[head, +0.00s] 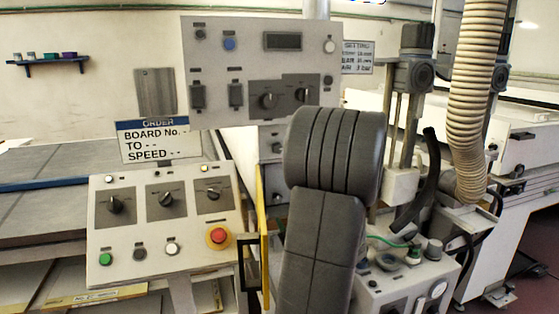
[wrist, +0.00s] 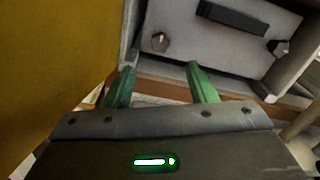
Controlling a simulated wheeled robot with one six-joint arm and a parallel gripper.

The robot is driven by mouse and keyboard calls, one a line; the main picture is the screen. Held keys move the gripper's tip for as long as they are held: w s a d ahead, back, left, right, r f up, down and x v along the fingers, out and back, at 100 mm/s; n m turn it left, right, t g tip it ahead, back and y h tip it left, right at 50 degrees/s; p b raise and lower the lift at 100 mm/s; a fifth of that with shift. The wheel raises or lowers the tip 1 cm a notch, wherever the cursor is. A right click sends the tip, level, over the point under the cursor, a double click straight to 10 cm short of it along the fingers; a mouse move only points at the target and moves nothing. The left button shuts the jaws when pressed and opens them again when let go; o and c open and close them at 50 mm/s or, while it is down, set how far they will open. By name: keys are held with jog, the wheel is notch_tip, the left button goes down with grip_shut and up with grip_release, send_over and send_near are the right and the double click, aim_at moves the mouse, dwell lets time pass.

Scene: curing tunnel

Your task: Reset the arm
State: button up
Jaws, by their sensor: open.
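My gripper (wrist: 160,85) shows in the wrist view with two green fingers, spread apart with nothing between them. Beyond the fingertips is a grey panel (wrist: 205,45) with a dark slot-like handle (wrist: 232,20) and a knob (wrist: 160,42). A yellow surface (wrist: 60,60) fills the left of that view, close to the left finger. In the head view my dark grey arm stands in the middle, bent, and hides part of the machine behind it. My gripper is not visible in the head view.
A sloped control desk (head: 140,235) with dials, buttons and a red emergency stop (head: 218,236) stands at left. An upper panel (head: 260,55) hangs behind. An order sign (head: 158,142) stands above the desk. A ribbed hose (head: 475,90) and a yellow-edged door (head: 263,240) flank my arm.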

aim_at(278, 198)
jog(key=p+x, duration=0.2)
jog(key=x, duration=1)
jog(key=m+p, duration=0.1)
jog(key=p, duration=0.2)
jog(key=shift+s+d+r, duration=0.1)
jog(key=s+d+f+n+y+b, duration=0.1)
jog(key=s+d+f+n+b, duration=0.1)
jog(key=s+b, duration=0.8)
jog(key=shift+s+d+f+g, duration=0.3)
jog(key=shift+s+d, duration=0.35)
jog(key=shift+s, duration=0.4)
jog(key=b, duration=0.2)
jog(key=n+b, duration=0.1)
jog(key=b, duration=0.1)
jog(key=shift+w+f+n+b, duration=0.15)
jog(key=shift+n+b, duration=0.15)
jog(key=shift+b, duration=0.05)
jog(key=n+b, duration=0.1)
jog(key=b, duration=0.4)
jog(key=shift+d+r+n+b, duration=0.15)
jog(key=shift+n+b, duration=0.25)
jog(key=shift+b, duration=0.4)
jog(key=shift+s+r+b, duration=0.2)
jog(key=shift+r+b, duration=0.05)
jog(key=shift+b, duration=0.25)
